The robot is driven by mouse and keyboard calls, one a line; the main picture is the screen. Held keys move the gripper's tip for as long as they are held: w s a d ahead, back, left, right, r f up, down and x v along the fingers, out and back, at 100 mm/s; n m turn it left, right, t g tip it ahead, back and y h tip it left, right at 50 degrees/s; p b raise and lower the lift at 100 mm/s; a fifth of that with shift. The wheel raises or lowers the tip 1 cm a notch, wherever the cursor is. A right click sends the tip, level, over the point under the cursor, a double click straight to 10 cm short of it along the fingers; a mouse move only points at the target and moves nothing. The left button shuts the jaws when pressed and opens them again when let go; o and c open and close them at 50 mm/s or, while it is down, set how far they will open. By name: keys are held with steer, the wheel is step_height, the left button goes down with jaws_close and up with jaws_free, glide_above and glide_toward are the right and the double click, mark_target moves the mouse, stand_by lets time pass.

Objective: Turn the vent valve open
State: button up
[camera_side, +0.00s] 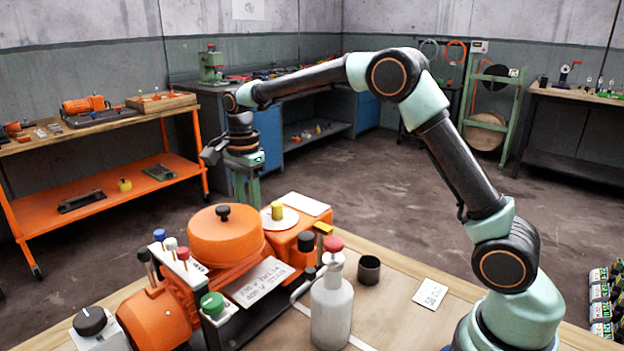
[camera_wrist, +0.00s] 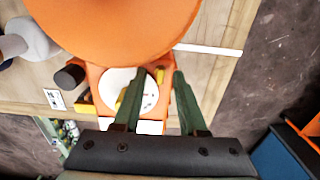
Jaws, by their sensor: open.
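A yellow knob (camera_side: 277,210) stands upright on a round white dial plate (camera_side: 270,222) on the orange machine; I take it to be the vent valve, though no label confirms this. In the wrist view the white dial plate (camera_wrist: 142,90) lies below my fingers, and the left finger partly hides a yellow piece (camera_wrist: 121,99) at its left edge. Another small yellow piece (camera_wrist: 160,75) shows between the fingertips. My gripper (camera_side: 246,198) points down behind the machine's round orange cover. Its two green fingers (camera_wrist: 158,74) are apart, and I see nothing held between them.
The round orange cover (camera_side: 225,236) rises beside the dial. A grey bottle with a red cap (camera_side: 332,310), a dark cup (camera_side: 369,270) and a white card (camera_side: 429,293) stand or lie on the bench. Other coloured knobs, including a green one (camera_side: 212,304), crowd the machine's left.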

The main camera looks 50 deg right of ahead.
jaws_close()
steer(key=n, duration=0.4)
steer(key=shift+r+n, duration=0.1)
steer(key=shift+n, duration=0.2)
steer(key=n, duration=0.9)
steer(key=shift+n, duration=2.2)
